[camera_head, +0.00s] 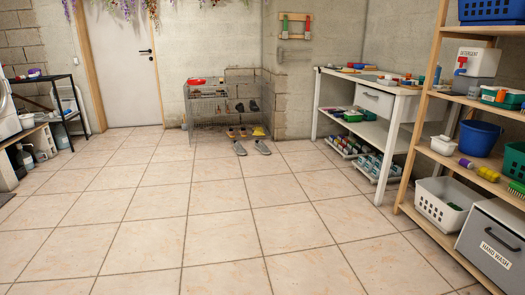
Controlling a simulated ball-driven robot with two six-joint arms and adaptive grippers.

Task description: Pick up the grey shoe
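Neither of my grippers shows in the head view.
The tiled floor (190,225) is clear up to the shoes. A white workbench (380,100) stands at right, with trays under it. A wooden shelf (435,215) with baskets stands at near right. A dark metal table (50,85) stands at left, near the door (123,65).

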